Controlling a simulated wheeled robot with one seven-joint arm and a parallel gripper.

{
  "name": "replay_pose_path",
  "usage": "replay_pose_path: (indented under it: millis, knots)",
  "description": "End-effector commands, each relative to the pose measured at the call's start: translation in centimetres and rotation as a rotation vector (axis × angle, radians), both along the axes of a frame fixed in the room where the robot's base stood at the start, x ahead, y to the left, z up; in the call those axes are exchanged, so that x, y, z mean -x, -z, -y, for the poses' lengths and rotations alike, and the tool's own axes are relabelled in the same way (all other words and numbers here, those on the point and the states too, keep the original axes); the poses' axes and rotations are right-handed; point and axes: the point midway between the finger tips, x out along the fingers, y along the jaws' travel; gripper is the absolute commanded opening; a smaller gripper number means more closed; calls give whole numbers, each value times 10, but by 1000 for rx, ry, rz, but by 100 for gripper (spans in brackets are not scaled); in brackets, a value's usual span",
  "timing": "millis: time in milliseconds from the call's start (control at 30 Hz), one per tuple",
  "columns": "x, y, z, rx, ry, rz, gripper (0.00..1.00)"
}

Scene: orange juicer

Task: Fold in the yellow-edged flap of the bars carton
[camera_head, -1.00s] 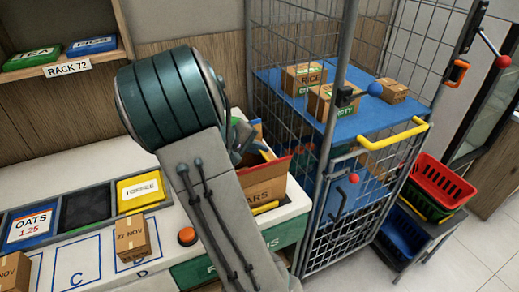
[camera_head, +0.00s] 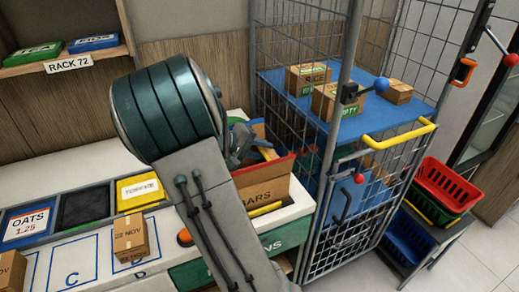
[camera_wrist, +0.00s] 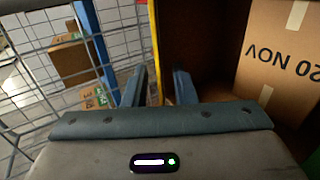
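The open bars carton (camera_head: 262,190) stands on the counter, partly hidden behind my arm. A red-edged flap stands out along its front rim. My gripper (camera_head: 250,148) is over the carton's opening. In the wrist view, the yellow-edged flap (camera_wrist: 154,50) shows nearly edge-on as an upright yellow line. It lies between the two fingers of my gripper (camera_wrist: 160,88), which are apart with gaps visible. Whether a finger touches the flap I cannot tell. Right of the line is the dark carton inside, with a box (camera_wrist: 280,60) marked 20 NOV.
A wire cage trolley (camera_head: 345,130) with boxes on a blue shelf stands close to the carton's right. A small box (camera_head: 130,238) and an orange button (camera_head: 185,237) are on the counter to the left. Red and blue baskets (camera_head: 445,185) stand far right.

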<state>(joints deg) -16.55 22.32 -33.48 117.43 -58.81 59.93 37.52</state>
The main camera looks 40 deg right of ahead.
Motion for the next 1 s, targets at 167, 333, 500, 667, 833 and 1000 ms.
replay_pose_path:
  millis: [167, 333, 500, 667, 833, 1000]
  knots:
    - [-3, -5, -10, -1, -3, 2, 25]
    - [-10, -21, -37, -1, -4, 5, 25]
    - [-18, -41, -71, 0, -5, 4, 25]
    - [-24, -57, -97, -1, -3, 2, 25]
    - [-27, -66, -112, -1, -1, 2, 25]
    - [-28, -69, -116, 0, 0, 0, 25]
